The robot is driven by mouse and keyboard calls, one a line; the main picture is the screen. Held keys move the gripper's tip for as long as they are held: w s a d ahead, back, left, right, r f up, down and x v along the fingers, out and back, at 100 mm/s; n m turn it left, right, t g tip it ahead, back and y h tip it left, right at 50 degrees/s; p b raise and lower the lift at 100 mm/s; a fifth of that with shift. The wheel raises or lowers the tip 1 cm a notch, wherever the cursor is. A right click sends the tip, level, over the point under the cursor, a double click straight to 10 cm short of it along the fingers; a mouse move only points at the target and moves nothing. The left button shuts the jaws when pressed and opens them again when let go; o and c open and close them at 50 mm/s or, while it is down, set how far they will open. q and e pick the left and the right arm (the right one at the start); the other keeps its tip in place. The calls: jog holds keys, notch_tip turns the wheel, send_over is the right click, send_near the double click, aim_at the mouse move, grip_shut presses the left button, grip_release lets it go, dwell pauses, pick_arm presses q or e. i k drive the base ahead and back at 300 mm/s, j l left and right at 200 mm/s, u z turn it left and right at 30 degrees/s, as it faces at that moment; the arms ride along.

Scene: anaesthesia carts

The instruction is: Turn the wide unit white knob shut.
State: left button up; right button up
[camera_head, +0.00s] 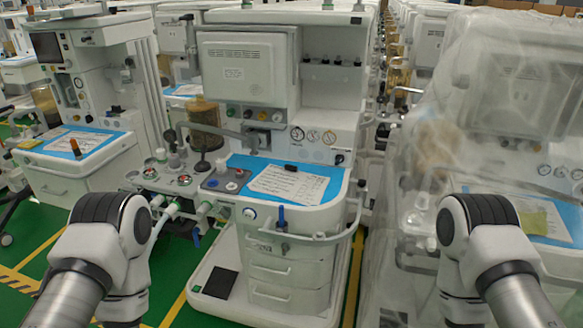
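The wide anaesthesia unit (250,78) stands in the middle, with a blue-topped work surface and drawers below. A small round white knob (250,213) with a bluish rim is on its front edge, left of the drawers. Another small pale round part (231,187) sits on the panel above it. I cannot tell which is the task's knob, nor whether either is turned open or shut. Both my arms come in from the bottom corners, but only their links and joints show. Neither gripper is in view, and no arm part visibly touches the unit.
A paper sheet (290,184) lies on the work surface. White hoses and fittings (168,212) jut out at the unit's left front. A plastic-wrapped unit (500,110) stands close on the right, another cart (75,165) on the left. Green floor (50,233) shows at lower left.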

aim_at(278, 117)
jog(key=i+j, duration=0.15)
jog(key=j, duration=0.25)
jog(key=i+j, duration=0.2)
jog(key=j, duration=0.15)
jog(key=i+j, duration=0.15)
jog(key=j, duration=0.25)
jog(key=i+j, duration=0.15)
jog(key=j, duration=0.25)
jog(key=i+j, duration=0.15)
jog(key=j, duration=0.25)
jog(key=i+j+z, duration=0.1)
jog(key=j, duration=0.25)
jog(key=i+j, duration=0.25)
jog(key=j, duration=0.15)
